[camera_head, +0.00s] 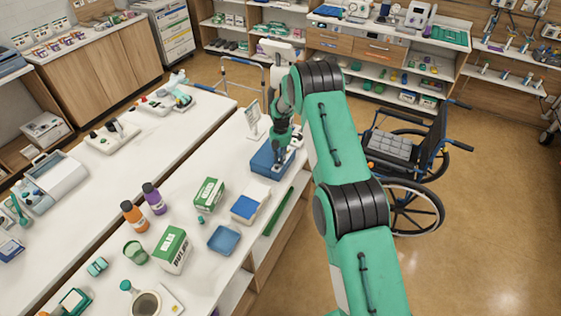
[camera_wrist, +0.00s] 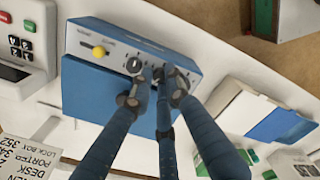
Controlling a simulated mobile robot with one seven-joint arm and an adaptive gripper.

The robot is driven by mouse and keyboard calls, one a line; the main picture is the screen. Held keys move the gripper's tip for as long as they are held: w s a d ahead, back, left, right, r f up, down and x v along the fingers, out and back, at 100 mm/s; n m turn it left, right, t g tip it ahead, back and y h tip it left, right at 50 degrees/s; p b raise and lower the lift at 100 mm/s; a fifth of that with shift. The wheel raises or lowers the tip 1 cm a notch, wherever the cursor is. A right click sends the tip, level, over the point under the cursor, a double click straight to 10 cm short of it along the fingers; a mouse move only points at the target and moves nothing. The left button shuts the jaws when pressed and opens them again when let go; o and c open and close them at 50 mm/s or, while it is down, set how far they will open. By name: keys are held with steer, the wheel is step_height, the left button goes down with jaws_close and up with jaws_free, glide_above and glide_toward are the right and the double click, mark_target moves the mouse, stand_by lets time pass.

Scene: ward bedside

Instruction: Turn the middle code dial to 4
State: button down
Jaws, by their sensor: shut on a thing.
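The blue code box (camera_head: 264,163) stands on the white counter near its right edge. In the wrist view, the blue box (camera_wrist: 105,92) shows a pale panel with a yellow knob (camera_wrist: 98,51) and a row of small dark dials. One round dial (camera_wrist: 133,65) is clear at the left of the row. My gripper (camera_head: 281,152) is down at the box. In the wrist view, my gripper (camera_wrist: 160,88) has its fingers closed around the dial area, right of that clear dial. The fingers cover the gripped dial, and its number cannot be read.
A paper card (camera_wrist: 30,150) with printed codes lies left of the box, and a keypad device (camera_wrist: 25,40) is beyond it. A blue-and-white box (camera_head: 250,202), green-and-white cartons (camera_head: 208,194) and bottles (camera_head: 134,216) stand on the counter. A wheelchair (camera_head: 410,165) is on the floor at right.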

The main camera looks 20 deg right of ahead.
steer(key=c, duration=1.9)
jaws_free()
steer(key=shift+c, duration=0.2)
steer(key=shift+r+n+p, duration=0.1)
steer(key=shift+n+p, duration=0.3)
steer(key=shift+n+p, duration=1.7)
steer(key=shift+n, duration=0.1)
